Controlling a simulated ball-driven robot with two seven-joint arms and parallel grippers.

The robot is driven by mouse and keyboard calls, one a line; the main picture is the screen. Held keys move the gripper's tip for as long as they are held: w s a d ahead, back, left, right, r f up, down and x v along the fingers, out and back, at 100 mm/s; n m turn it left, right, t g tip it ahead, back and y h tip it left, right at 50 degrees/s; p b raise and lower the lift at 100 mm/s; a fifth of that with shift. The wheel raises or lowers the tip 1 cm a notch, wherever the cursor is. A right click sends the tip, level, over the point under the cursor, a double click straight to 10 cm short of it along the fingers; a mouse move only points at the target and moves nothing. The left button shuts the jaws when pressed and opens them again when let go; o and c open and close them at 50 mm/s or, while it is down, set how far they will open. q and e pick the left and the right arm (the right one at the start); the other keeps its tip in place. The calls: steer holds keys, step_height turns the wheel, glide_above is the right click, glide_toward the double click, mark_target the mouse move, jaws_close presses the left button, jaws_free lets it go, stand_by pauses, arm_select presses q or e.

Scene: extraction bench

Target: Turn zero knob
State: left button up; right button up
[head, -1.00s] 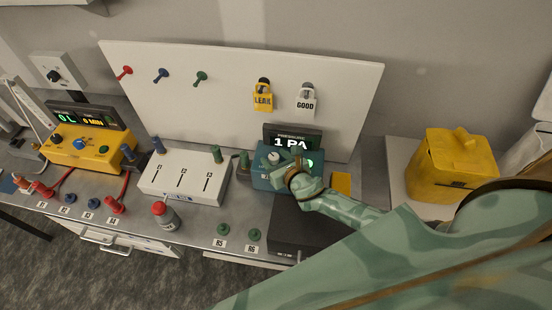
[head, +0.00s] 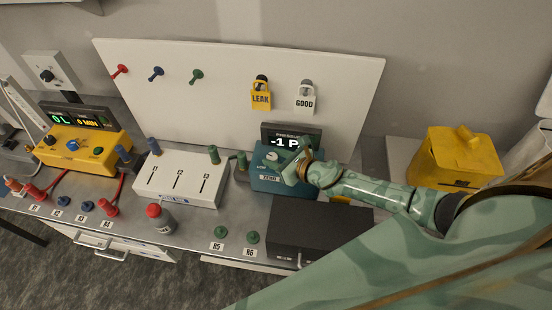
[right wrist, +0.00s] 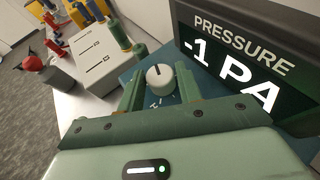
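In the right wrist view the knob (right wrist: 160,78) has a dark pointer line and shows between and just beyond my right gripper's fingertips (right wrist: 158,80). The fingers are apart. In the head view my right gripper (head: 296,168) is just right of the knob, over the box; whether it touches anything is unclear. The display (head: 290,138) behind reads -1 PA in the right wrist view (right wrist: 245,70). My left gripper is not in view.
A white slider box (head: 180,180) stands left of the teal box, with green and blue pegs near it. A black box (head: 318,228) lies in front. A yellow container (head: 455,160) is at right. A white board (head: 220,100) rises behind.

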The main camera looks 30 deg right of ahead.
steer(key=shift+o, duration=1.2)
steer(key=shift+s+d+r, duration=0.1)
steer(key=shift+s, duration=0.1)
steer(key=b+v, duration=0.1)
steer(key=v, duration=1.5)
